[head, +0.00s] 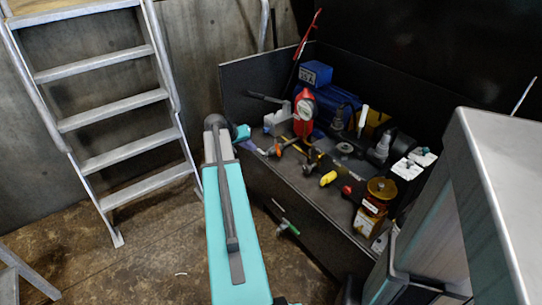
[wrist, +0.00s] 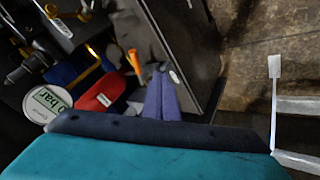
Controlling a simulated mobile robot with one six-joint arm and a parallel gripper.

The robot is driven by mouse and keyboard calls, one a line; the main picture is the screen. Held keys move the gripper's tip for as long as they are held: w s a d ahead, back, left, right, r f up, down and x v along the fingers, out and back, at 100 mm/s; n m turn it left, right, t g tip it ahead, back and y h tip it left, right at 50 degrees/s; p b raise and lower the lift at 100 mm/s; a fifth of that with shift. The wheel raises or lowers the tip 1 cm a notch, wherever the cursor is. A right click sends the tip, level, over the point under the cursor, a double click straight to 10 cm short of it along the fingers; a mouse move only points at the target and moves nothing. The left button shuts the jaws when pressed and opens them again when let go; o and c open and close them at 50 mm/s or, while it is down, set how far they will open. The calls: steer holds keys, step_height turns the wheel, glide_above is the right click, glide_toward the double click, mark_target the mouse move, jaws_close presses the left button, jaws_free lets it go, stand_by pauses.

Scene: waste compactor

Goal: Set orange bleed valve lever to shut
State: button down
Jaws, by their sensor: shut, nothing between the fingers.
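The orange bleed valve lever (head: 279,149) sits near the front left edge of the dark machine shelf, below a red gauge body. It also shows in the wrist view as a short orange handle (wrist: 134,64), just left of my fingertips. My gripper (head: 262,151) has purple fingers and reaches over the shelf edge from the left. In the wrist view the fingers (wrist: 160,76) are together and empty, with a small gap to the lever. I cannot tell whether they touch it. The lever's valve body is mostly hidden.
A red gauge (head: 304,108) and blue motor (head: 345,100) stand behind the lever. A yellow handle (head: 328,178), red knob (head: 346,190) and amber-topped unit (head: 380,188) are to its right. A green-handled lever (head: 289,226) is on the front panel.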

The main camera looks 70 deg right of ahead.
mark_target(277, 150)
steer(key=shift+s+d+r, duration=0.1)
stand_by(0.3)
steer(key=shift+s+d+f+b, duration=0.15)
steer(key=shift+s+d+f, duration=0.8)
steer(key=shift+d+f, duration=0.3)
steer(key=shift+s+d+f+b, duration=0.15)
steer(key=shift+s+d+f, duration=0.9)
steer(key=shift+d, duration=0.3)
steer(key=shift+s+d+f+b, duration=0.15)
steer(key=shift+s+d+f, duration=0.75)
steer(key=shift+d+f, duration=0.35)
